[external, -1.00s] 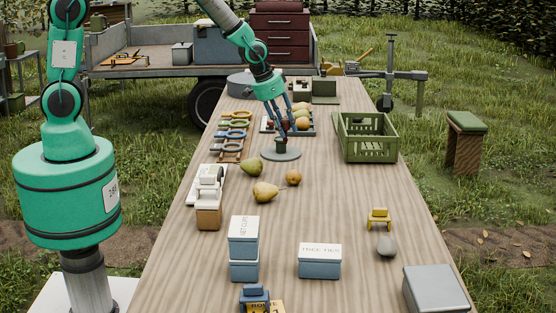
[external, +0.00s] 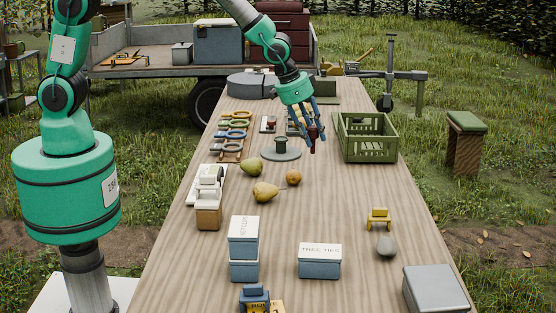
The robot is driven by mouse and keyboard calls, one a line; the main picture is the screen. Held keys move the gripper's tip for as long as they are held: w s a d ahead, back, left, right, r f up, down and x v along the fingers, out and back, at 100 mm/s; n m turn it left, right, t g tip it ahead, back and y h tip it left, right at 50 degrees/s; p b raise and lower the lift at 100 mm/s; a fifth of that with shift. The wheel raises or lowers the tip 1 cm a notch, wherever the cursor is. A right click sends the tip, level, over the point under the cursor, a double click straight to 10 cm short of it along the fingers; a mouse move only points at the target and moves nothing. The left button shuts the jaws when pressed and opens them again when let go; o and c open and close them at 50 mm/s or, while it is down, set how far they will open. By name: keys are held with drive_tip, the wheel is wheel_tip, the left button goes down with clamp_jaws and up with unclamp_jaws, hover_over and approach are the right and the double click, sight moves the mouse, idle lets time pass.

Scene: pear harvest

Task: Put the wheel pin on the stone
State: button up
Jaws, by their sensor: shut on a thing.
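My gripper (external: 313,141) is above the table, just right of the grey-green disc stand. It is shut on a small dark reddish-brown piece, which I take to be the wheel pin (external: 313,133); the fingers hide much of it. The stone (external: 387,246) is a smooth grey lump on the right front part of the table, well away from my gripper. Its top is bare.
A small yellow block-like item (external: 379,219) stands just behind the stone. A green crate (external: 367,150) is right of my gripper. A lettered blue-grey box (external: 319,261) and a grey box (external: 435,289) stand in front. Mid-table is clear.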

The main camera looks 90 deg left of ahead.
drive_tip(key=w+d+m+h+p, duration=0.1)
drive_tip(key=w+d+m+p, duration=0.2)
drive_tip(key=d, duration=2.6)
drive_tip(key=shift+m, duration=0.4)
wheel_tip(320, 180, down, 5)
drive_tip(key=shift+f+b, duration=0.15)
drive_tip(key=shift+b, duration=0.2)
hover_over(388, 240)
drive_tip(key=shift+a+f, duration=0.1)
drive_tip(key=shift+f, duration=0.65)
drive_tip(key=shift+f+b, duration=0.45)
drive_tip(key=shift+f, duration=1.3)
